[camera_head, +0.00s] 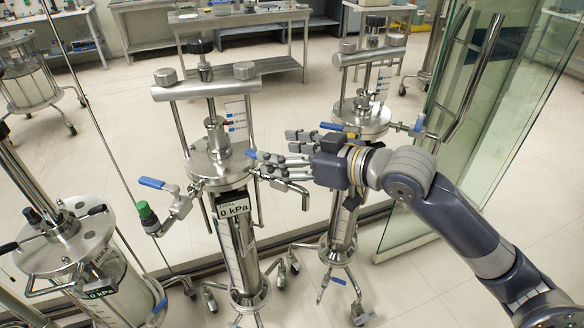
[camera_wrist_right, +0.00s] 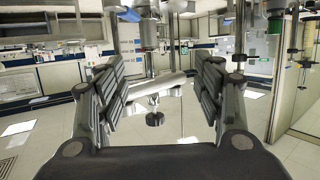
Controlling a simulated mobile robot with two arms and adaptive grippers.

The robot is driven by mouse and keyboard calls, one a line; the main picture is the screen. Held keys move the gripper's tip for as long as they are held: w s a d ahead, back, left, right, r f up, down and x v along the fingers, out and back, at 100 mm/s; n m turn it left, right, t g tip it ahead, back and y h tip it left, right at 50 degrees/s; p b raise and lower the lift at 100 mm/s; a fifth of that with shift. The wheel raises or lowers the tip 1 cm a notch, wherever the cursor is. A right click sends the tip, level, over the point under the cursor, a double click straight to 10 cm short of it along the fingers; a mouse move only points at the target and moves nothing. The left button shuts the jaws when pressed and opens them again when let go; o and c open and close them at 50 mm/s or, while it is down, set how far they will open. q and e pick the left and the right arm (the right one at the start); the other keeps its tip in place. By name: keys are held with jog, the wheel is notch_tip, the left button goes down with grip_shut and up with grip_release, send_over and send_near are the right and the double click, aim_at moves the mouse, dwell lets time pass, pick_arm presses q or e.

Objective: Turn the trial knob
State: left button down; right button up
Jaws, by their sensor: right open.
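The middle packed column (camera_head: 238,255) stands upright with a small display (camera_head: 233,208) reading 0 kPa; the small word above it looks like "TRIAL". A black knob (camera_head: 200,45) tops its threaded rod, between two round grey caps. A green knob (camera_head: 146,213) sits on a side valve at its left. I cannot tell which of these is the trial knob. My right gripper (camera_head: 276,150) is open, just right of this column's upper plate, beside a side valve with a bent spout. In the right wrist view, a steel pipe and dark knob (camera_wrist_right: 154,118) show between the open fingers. My left gripper is not in view.
A second column (camera_head: 362,118) stands behind my right arm. A wider vessel (camera_head: 70,250) stands at left. An open glass door (camera_head: 490,110) is close to my right arm. Blue levers (camera_head: 152,183) stick out from the valves. Benches line the back.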

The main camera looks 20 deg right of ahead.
jog(key=shift+s+f, duration=0.2)
jog(key=shift+f, duration=0.45)
jog(key=shift+s+f, duration=0.2)
jog(key=shift+f, duration=0.45)
